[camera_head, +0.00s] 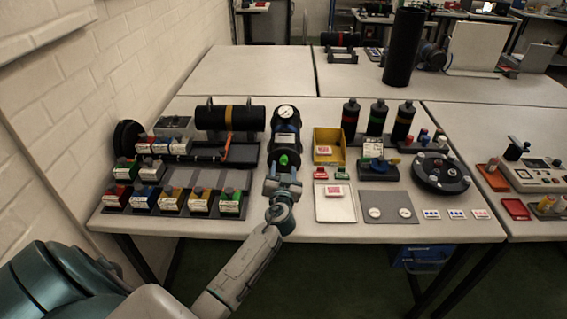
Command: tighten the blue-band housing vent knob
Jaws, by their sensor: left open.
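The blue-band housing (286,134) is a dark upright cylinder with a blue and white label band, near the middle of the table. A round white gauge (286,112) sits at its top. A green knob (284,160) shows at its lower front, which looks like the vent knob. My left gripper (284,170) comes up from the front edge and is open just in front of the green knob. I cannot tell whether the fingers touch the knob. The gripper hides the lowest part of the housing. My right gripper is not in view.
A yellow bin (329,146) stands close to the right of the housing. A black cylinder with an orange band (230,117) lies on a stand to the left. Several small labelled blocks fill the left side. A white tray (335,204) lies right of my gripper.

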